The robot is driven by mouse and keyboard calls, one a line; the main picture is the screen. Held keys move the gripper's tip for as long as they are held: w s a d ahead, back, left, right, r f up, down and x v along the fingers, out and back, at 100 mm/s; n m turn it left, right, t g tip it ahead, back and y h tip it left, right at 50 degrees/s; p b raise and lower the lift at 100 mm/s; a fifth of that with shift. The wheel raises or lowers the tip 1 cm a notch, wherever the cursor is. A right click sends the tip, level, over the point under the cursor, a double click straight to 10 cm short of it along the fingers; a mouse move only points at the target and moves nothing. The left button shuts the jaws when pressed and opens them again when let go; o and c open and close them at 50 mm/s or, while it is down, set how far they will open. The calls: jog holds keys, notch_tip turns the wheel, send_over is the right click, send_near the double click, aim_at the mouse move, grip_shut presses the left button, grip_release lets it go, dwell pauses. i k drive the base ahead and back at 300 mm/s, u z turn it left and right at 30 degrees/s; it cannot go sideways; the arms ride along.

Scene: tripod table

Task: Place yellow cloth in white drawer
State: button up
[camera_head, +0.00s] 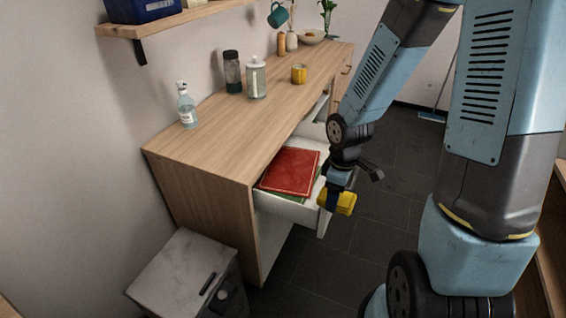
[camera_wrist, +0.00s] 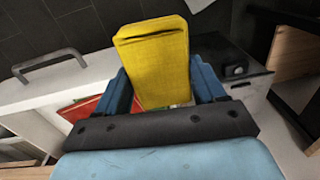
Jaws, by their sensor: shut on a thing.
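My gripper (camera_head: 341,184) is shut on the folded yellow cloth (camera_head: 344,203). In the wrist view, the cloth (camera_wrist: 155,65) stands between the two blue fingers of my gripper (camera_wrist: 160,85). In the head view, the cloth is at the front right of the open white drawer (camera_head: 292,209), close to its front panel; I cannot tell whether they touch.
Another drawer (camera_head: 318,108) is partly open farther back. A marble-topped cabinet (camera_head: 182,272) stands at the front left.

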aim_at(320, 152)
jog(key=i, duration=0.85)
jog(key=z, duration=0.1)
